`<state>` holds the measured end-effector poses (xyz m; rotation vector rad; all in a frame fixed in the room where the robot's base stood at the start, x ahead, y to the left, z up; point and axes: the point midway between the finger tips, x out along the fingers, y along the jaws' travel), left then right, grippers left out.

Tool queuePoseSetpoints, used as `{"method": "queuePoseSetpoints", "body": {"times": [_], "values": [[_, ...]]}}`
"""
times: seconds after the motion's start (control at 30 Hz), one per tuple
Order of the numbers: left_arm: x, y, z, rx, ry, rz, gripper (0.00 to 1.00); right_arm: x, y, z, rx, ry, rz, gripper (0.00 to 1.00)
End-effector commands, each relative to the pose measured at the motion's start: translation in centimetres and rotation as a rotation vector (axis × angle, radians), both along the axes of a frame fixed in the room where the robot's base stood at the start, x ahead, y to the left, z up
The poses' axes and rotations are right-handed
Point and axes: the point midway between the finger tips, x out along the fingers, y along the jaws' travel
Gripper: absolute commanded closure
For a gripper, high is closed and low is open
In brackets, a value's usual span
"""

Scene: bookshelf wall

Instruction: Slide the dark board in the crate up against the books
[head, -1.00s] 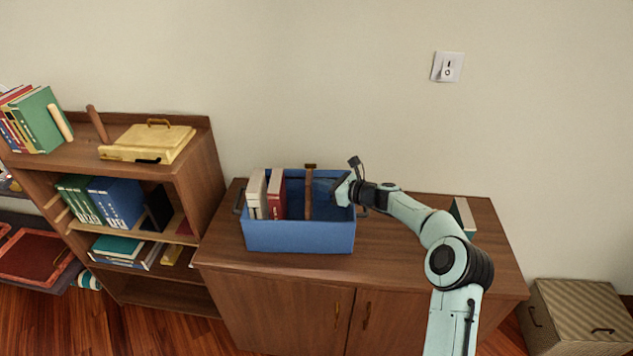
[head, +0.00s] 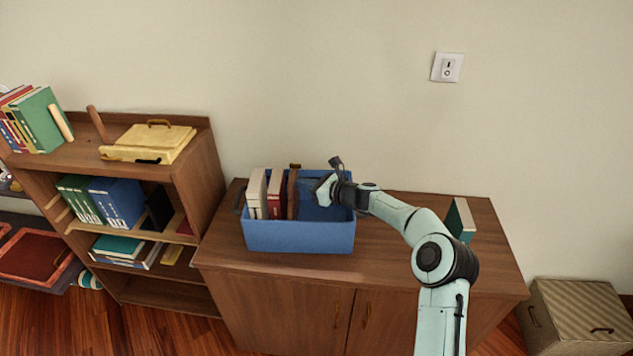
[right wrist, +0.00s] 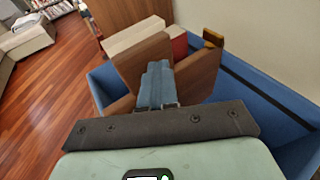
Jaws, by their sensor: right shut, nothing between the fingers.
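The blue crate (head: 300,237) stands on the cabinet top. The dark brown board (head: 293,196) stands upright inside it, right beside the red book (head: 276,194); I cannot tell if a thin gap is left. Two cream books (head: 257,192) stand left of the red one. My right gripper (head: 318,192) is shut and empty, inside the crate on the board's right side. In the right wrist view its fingers (right wrist: 158,85) are at the face of the board (right wrist: 196,75), with the cream and red books behind it. My left gripper is not in view.
The crate's right part is free of books. A teal-and-white book (head: 461,218) stands on the cabinet's right end. A shelf with books and a yellow case (head: 150,142) is on the left. A striped box (head: 580,315) stands on the floor at right.

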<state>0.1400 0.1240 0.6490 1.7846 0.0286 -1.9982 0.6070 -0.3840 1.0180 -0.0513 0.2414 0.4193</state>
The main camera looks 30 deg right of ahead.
Motion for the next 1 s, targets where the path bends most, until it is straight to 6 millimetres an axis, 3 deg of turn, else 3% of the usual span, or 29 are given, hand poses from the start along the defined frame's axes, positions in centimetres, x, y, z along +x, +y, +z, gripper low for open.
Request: {"method": "queuePoseSetpoints", "body": {"times": [1.0], "values": [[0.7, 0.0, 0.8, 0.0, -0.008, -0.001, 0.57, 3.0, 4.5, 0.2, 0.002, -0.002, 0.005, 1.0]]}}
